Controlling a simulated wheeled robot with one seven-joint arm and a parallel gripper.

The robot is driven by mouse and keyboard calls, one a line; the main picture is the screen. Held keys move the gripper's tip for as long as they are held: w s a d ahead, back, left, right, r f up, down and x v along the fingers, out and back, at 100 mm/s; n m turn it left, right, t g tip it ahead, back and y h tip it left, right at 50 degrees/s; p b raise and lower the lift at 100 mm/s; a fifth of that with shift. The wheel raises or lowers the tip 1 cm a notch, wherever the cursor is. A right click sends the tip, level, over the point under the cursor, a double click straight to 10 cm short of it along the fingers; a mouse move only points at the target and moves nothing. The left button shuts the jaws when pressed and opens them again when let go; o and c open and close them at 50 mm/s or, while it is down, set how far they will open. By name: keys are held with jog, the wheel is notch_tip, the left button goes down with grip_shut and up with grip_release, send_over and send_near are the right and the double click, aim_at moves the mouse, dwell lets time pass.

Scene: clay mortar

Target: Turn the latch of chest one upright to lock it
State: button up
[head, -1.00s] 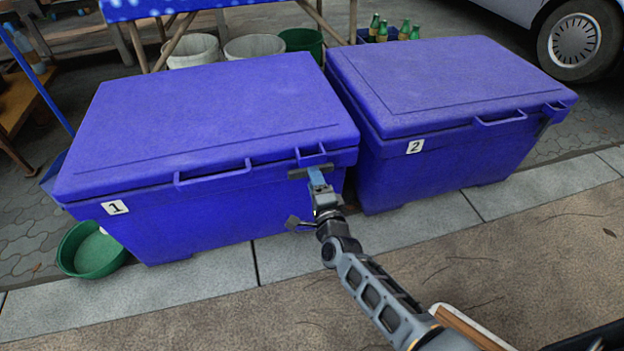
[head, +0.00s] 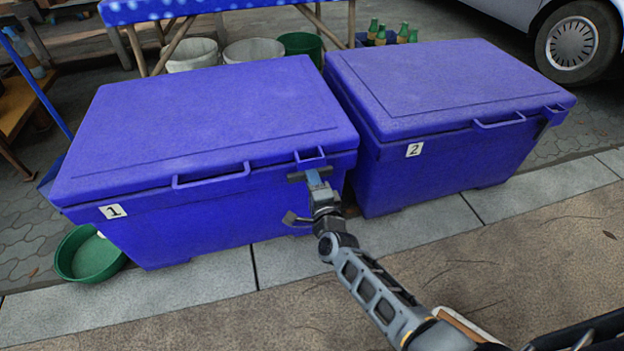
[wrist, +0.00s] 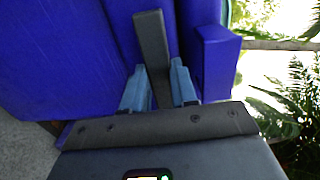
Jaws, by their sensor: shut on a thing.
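Chest one (head: 220,115) is a blue lidded box on the left, with a white "1" label (head: 113,211) on its front. Its latch (head: 296,177) is a dark grey bar on the front near the right corner, under the lid edge. The bar lies roughly level across the front, not upright. My gripper (head: 317,181) is at the latch, with its blue fingers on the bar. In the wrist view the latch (wrist: 151,45) runs between the two blue fingers of my gripper (wrist: 158,88), which is shut on it. My fingers hide part of the bar in the head view.
Chest two (head: 450,90), also blue, stands close on the right with a narrow gap. A green basin (head: 88,256) sits at the left front corner of chest one. Buckets (head: 254,50) and bottles stand behind. The pavement in front (head: 200,315) is clear.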

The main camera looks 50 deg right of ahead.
grip_shut()
jog(key=shift+n, duration=0.3)
jog(key=n+p, duration=0.6)
jog(key=n, duration=1.1)
jog(key=shift+p, duration=0.4)
jog(key=shift+n, duration=0.3)
jog(key=o, duration=0.9)
grip_release()
